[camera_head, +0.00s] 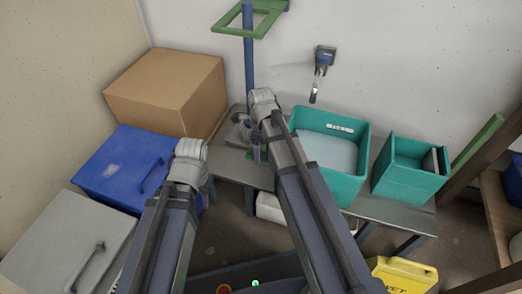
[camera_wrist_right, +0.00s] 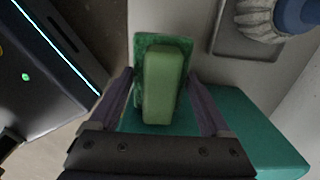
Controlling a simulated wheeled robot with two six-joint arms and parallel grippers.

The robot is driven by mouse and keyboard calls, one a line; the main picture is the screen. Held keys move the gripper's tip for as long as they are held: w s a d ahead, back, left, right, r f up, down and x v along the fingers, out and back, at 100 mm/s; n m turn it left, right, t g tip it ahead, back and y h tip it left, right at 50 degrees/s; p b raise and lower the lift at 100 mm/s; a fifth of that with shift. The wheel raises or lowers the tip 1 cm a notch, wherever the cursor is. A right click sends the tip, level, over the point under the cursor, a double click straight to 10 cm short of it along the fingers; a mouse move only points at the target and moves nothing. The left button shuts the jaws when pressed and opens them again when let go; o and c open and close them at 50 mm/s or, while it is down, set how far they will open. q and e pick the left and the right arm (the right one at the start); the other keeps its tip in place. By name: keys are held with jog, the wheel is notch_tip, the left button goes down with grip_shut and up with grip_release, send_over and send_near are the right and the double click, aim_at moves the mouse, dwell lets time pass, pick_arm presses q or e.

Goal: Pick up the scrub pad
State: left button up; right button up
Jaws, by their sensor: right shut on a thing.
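The scrub pad (camera_wrist_right: 163,85) is a green block with a darker, rough green layer. In the right wrist view it sits between the two fingers of my right gripper (camera_wrist_right: 163,103), which is shut on it. In the head view a small bit of green (camera_head: 249,155) shows beside my right arm, over the grey bench; the arm hides most of that gripper. My left arm (camera_head: 188,165) stands further left, in front of the blue box, and its fingers are hidden.
A teal bucket (camera_head: 361,140) with pale liquid and a smaller teal bin (camera_head: 411,184) stand on the grey bench (camera_head: 400,212). A blue pole (camera_head: 248,50) rises behind. A blue box (camera_head: 112,172) and cardboard box (camera_head: 165,85) stand left.

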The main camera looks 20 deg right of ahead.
notch_tip(320, 180, up, 18)
jog(key=p, duration=1.6)
jog(key=shift+p, duration=0.4)
jog(key=o, duration=0.9)
jog(key=c, duration=0.5)
jog(key=shift+c, duration=0.2)
jog(key=shift+a, duration=0.1)
